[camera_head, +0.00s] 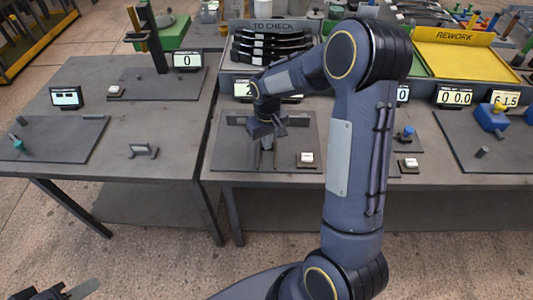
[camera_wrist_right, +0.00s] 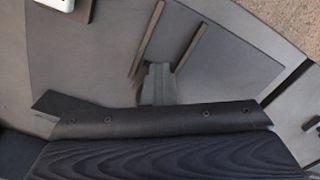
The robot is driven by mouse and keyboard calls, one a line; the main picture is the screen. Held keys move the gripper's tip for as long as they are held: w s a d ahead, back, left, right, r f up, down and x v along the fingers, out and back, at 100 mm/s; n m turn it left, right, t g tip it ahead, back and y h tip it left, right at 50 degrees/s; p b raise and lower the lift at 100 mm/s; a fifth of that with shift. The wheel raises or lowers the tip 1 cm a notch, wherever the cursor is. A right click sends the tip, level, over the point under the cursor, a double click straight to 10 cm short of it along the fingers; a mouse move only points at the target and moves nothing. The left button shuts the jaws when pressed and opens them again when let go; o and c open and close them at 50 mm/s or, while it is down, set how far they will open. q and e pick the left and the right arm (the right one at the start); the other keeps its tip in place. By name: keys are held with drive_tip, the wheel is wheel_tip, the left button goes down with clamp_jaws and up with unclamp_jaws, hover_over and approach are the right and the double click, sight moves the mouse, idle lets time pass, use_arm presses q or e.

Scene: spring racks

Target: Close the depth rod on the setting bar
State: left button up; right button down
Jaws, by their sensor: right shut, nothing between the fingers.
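My right gripper (camera_head: 267,132) is shut and empty, low over the dark mat (camera_head: 228,158) on the middle bench. My left gripper (camera_head: 65,291) shows only in part at the bottom left.
A small white-topped block (camera_head: 307,158) sits on the mat's right side; a white block (camera_wrist_right: 62,3) shows in the wrist view's top left. A display (camera_head: 242,89) stands behind the arm. The TO CHECK rack (camera_head: 270,26) is at the back.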

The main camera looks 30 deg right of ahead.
drive_tip(key=shift+w+r, duration=0.2)
drive_tip(key=shift+r, duration=0.1)
wheel_tip(320, 180, up, 6)
drive_tip(key=p, duration=0.5)
drive_tip(key=shift+s+r, duration=0.2)
drive_tip(key=shift+r, duration=0.05)
idle(0.5)
drive_tip(key=s+a+r+m+t+y, duration=0.1)
drive_tip(key=s+a+r+t+y, duration=0.15)
drive_tip(key=s+r, duration=0.95)
drive_tip(key=s+a+t+y, duration=0.1)
drive_tip(key=s+a+t, duration=0.2)
drive_tip(key=s, duration=0.9)
drive_tip(key=a, duration=0.3)
drive_tip(key=shift+r, duration=0.1)
idle(0.9)
